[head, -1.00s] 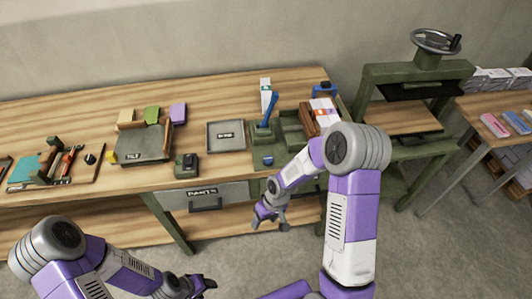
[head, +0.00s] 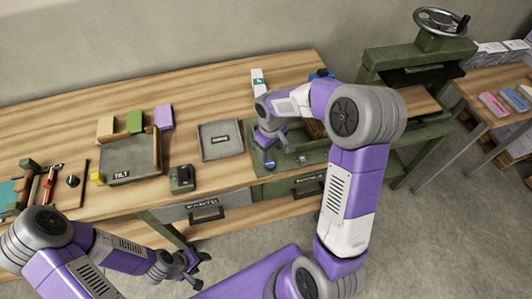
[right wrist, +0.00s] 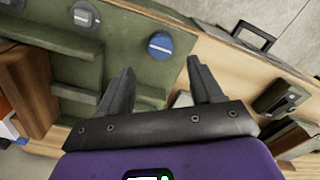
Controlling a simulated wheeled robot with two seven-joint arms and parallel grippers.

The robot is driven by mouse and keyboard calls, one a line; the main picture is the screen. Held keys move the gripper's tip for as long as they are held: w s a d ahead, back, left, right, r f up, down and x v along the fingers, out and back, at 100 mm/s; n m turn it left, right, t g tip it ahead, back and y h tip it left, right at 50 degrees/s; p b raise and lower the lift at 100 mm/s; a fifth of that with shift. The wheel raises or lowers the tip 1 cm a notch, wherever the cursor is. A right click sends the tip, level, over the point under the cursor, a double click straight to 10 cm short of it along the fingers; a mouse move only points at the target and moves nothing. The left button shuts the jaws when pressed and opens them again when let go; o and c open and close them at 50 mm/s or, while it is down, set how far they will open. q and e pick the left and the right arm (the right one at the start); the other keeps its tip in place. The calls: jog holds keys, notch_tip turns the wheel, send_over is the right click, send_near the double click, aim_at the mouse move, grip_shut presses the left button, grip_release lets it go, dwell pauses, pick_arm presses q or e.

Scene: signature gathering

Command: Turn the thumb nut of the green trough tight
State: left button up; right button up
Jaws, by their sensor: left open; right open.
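The green trough (head: 317,156) stands at the right of the bench, partly hidden behind my right arm. It fills the left of the right wrist view (right wrist: 75,60). A round knob with a blue face (right wrist: 160,45) sits on its green base near the edge; it also shows in the head view (head: 270,165). I cannot tell which knob is the thumb nut. My right gripper (right wrist: 161,75) is open and empty, with the blue knob beyond its fingertips. My left gripper (head: 196,266) is open and empty in front of the bench.
A grey tray (head: 221,141), a small dark device (head: 182,179) and the TILT tray (head: 130,165) stand left of the trough. Drawers (head: 205,209) sit under the bench edge. A green press (head: 420,75) with a handwheel stands at the right.

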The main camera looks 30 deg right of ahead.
aim_at(271, 164)
jog(key=f, duration=0.5)
jog(key=shift+s+f, duration=0.15)
jog(key=shift+s, duration=0.2)
jog(key=shift+f+b, duration=0.3)
jog(key=shift+f, duration=0.2)
jog(key=shift+w, duration=0.1)
jog(key=c, duration=1.1)
jog(key=shift+o, duration=0.2)
